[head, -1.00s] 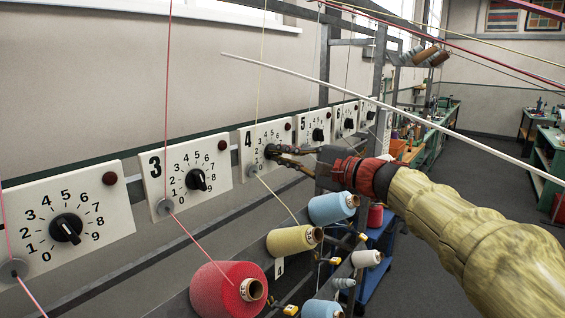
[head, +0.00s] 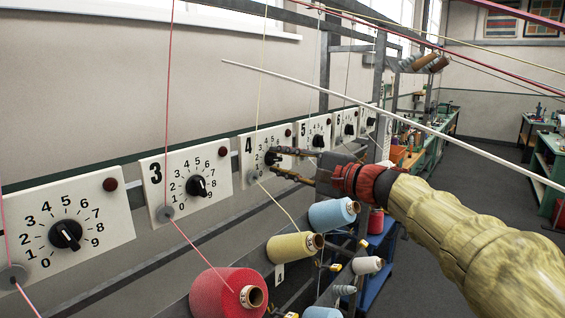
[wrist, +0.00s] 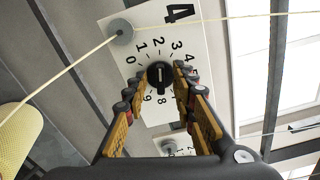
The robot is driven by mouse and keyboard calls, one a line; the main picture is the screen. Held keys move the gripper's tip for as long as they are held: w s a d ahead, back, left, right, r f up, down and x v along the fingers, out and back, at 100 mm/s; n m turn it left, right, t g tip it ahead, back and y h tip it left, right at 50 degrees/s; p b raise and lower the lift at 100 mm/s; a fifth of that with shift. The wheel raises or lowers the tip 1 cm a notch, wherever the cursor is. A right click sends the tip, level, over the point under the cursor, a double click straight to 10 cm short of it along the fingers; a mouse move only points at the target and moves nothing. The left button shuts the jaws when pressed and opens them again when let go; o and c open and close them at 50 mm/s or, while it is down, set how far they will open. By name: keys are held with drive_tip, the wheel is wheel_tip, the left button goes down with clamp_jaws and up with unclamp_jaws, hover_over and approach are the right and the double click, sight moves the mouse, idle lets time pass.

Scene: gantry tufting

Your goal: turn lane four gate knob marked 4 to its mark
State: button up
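The lane four plate (head: 249,158) is white, marked 4, with a ring of numbers and a black knob (head: 270,158). In the wrist view the same knob (wrist: 160,77) sits in the middle of its dial. Its white line lies roughly between 2 and 8; I cannot tell which end is the pointer, nor make out a separate target mark. My gripper (head: 275,164) is at this plate. In the wrist view its fingers (wrist: 160,88) stand apart on either side of the knob, with a narrow gap on each side. In the head view the fingers partly hide the dial.
The lane three plate (head: 160,200) and the lane five plate (head: 305,128) flank it. A yellow thread runs through a round guide (wrist: 121,31) at the plate's corner. A pale rod crosses above my arm.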

drive_tip(key=v, duration=1.2)
drive_tip(key=s+d+f+n+g+h, duration=0.1)
drive_tip(key=s+f+g+h, duration=0.15)
drive_tip(key=f, duration=0.75)
drive_tip(key=s+d+f+n+g+h, duration=0.1)
drive_tip(key=s+f+h, duration=0.25)
drive_tip(key=f, duration=0.55)
drive_tip(key=s+d+f+n+h, duration=0.2)
drive_tip(key=s+f+n, duration=0.1)
drive_tip(key=s, duration=0.5)
drive_tip(key=s+d+f+n+g+h, duration=0.1)
drive_tip(key=s+d+f+n+h, duration=0.1)
drive_tip(key=s+f, duration=0.3)
drive_tip(key=s+d+f+n+g+h, duration=0.1)
drive_tip(key=s+d+f+n+h, duration=0.2)
drive_tip(key=s, duration=0.8)
drive_tip(key=shift+s+d+f+n+h, duration=0.35)
drive_tip(key=shift+d+f+h, duration=0.15)
drive_tip(key=shift+f+h, duration=0.1)
